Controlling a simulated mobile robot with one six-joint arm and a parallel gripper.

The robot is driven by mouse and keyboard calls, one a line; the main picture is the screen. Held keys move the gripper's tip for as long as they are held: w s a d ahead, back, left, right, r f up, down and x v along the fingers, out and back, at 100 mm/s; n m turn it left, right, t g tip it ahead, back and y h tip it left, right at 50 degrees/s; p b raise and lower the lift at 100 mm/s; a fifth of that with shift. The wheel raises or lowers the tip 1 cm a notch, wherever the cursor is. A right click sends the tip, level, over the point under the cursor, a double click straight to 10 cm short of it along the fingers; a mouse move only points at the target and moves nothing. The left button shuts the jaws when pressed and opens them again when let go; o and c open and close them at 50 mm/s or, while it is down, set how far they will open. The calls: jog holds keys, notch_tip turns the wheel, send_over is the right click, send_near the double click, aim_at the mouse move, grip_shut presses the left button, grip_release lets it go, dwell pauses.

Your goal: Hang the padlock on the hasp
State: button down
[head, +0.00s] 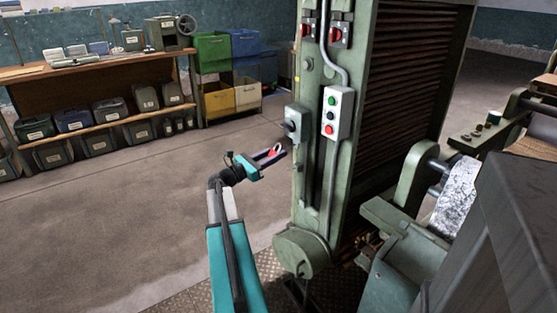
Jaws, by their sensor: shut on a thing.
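My gripper (277,154) reaches in from the bottom centre, its fingers pointing right toward the green machine column. It is shut on a small red padlock (274,151) with a pale patch. The fingers partly cover the padlock, and its shackle is too small to make out. A grey-green switch box (296,121) with a dark handle sits on the column's left edge, just above and right of my gripper. A gap shows between padlock and box. I cannot make out a hasp clearly.
The green column (348,170) carries a push-button box (337,112), a conduit and red switches (309,28). A machine with a roller (457,195) stands at right. Shelves of cases (100,115) and coloured bins (228,75) stand behind. The floor at left is clear.

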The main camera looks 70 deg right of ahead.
jog(key=shift+w+a+f+g+h+b, duration=0.15)
jog(key=shift+w+a+f+h+b, duration=0.3)
jog(key=shift+b, duration=0.75)
jog(key=shift+w+a+f+g+h+b, duration=0.15)
jog(key=shift+a+b, duration=0.45)
jog(key=shift+b, duration=0.55)
jog(key=shift+w+a+r+b, duration=0.25)
jog(key=shift+a+b, duration=0.2)
jog(key=shift+b, duration=0.3)
jog(key=shift+s+d, duration=0.1)
jog(key=shift+d, duration=0.05)
jog(key=shift+s+d+f+b, duration=0.25)
jog(key=shift+s+d+b, duration=0.15)
jog(key=shift+s+d, duration=0.65)
jog(key=shift+s+d+f+b, duration=0.2)
jog(key=shift+s+d+b, duration=0.3)
jog(key=shift+d, duration=0.95)
jog(key=shift+s+d+f+b, duration=0.3)
jog(key=shift+s+d, duration=0.55)
jog(key=shift+d, duration=0.4)
jog(key=c, duration=1.2)
grip_release()
